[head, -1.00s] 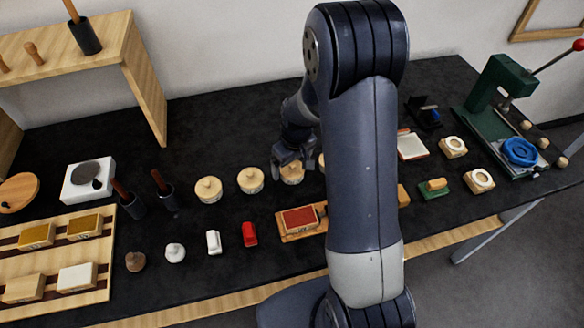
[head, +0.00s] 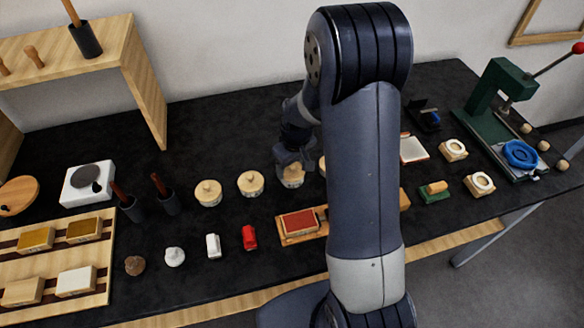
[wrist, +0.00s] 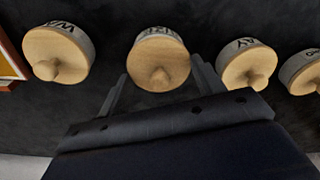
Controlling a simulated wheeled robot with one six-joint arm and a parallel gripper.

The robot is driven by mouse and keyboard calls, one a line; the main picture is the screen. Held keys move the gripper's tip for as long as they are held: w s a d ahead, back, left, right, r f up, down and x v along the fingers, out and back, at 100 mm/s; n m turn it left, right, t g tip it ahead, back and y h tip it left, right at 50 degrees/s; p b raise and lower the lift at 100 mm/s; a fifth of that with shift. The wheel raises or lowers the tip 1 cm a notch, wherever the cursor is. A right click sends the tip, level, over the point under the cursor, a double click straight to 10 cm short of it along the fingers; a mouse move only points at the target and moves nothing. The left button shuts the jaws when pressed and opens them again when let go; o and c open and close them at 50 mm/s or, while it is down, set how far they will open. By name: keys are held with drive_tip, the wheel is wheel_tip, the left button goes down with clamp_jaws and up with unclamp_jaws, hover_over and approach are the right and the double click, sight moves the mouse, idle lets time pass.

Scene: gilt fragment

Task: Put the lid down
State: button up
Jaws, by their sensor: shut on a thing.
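My gripper (head: 293,168) is over the third pale wooden-topped pot (head: 293,181) from the left in the head view. In the wrist view my gripper's fingers (wrist: 161,85) stand either side of a round wooden lid (wrist: 160,75) with a knob, and are shut on it. The labelled white pot wall (wrist: 163,34) shows just behind the lid's rim. The lid looks about level on or close over the pot; I cannot tell whether it touches. In the head view my fingers hide most of the lid.
Similar lidded pots stand close on both sides: one (head: 250,183) and another (head: 208,193) to the left, one partly hidden by my arm. A red pad on a wooden board (head: 300,223) lies in front. Dark table shows behind the pots.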

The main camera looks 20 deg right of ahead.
wheel_tip(320, 180, up, 8)
drive_tip(key=shift+w+r+b, duration=0.1)
drive_tip(key=shift+r+b, duration=0.05)
drive_tip(key=shift+b, duration=0.55)
drive_tip(key=shift+w+r, duration=0.2)
drive_tip(key=shift+w, duration=0.05)
drive_tip(key=w+f+b, duration=0.2)
drive_tip(key=w+b, duration=0.2)
drive_tip(key=w, duration=0.7)
wheel_tip(320, 180, down, 10)
drive_tip(key=shift+w+r+p, duration=0.1)
drive_tip(key=shift+w+p, duration=0.05)
drive_tip(key=shift+p, duration=0.85)
drive_tip(key=shift+f, duration=0.25)
drive_tip(key=o, duration=1)
drive_tip(key=shift+r, duration=0.1)
